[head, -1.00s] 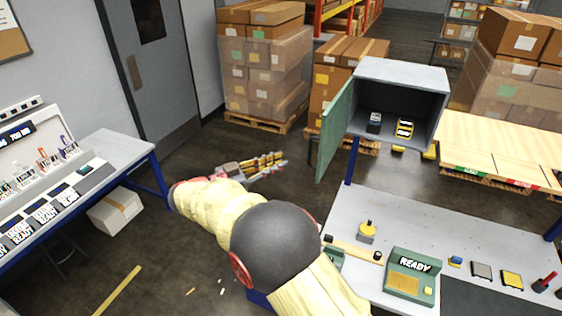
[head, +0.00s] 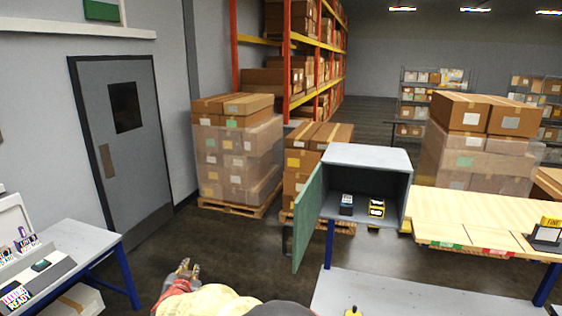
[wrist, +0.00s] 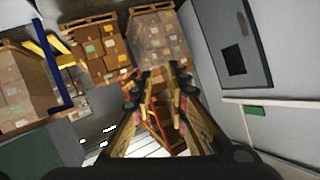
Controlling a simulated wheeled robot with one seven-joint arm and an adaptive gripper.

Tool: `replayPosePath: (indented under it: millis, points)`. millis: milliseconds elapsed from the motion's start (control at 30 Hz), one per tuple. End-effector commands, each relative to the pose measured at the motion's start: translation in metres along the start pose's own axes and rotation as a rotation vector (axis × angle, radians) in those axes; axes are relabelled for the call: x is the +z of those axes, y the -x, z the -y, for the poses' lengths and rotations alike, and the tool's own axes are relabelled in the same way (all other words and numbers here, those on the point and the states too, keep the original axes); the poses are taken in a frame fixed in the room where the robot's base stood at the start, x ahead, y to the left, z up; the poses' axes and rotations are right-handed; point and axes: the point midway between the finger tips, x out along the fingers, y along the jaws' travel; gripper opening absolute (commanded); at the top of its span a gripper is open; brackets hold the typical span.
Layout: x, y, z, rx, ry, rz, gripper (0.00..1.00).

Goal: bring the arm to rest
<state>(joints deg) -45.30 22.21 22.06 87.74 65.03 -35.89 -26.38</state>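My gripper (head: 189,268) shows at the bottom of the head view, left of centre, pointing upward with my arm below it. In the wrist view its two fingers (wrist: 158,78) stand apart with a gap between them, and nothing is held there. Most of my arm is cut off by the lower edge of the head view. The gripper is in open air, apart from the benches and the cabinet.
A grey cabinet (head: 368,157) with its green door (head: 309,217) open holds two small items. A workbench (head: 370,294) is at lower right, a left bench (head: 92,240) at lower left. Stacked boxes (head: 236,160) stand behind. Floor between is clear.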

Motion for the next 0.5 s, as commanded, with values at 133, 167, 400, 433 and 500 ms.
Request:
replayPosePath:
  millis: [133,167,400,433,500]
  points:
    - [0.036,0.029,-0.003,-0.155,0.032,0.211,0.16]
    - [0.043,0.038,-0.007,-0.179,0.041,0.256,0.16]
    - [0.099,0.134,-0.093,-0.251,0.144,0.613,0.16]
    - [0.106,0.147,-0.108,-0.245,0.158,0.652,0.16]
    - [0.118,0.176,-0.145,-0.223,0.189,0.728,0.16]
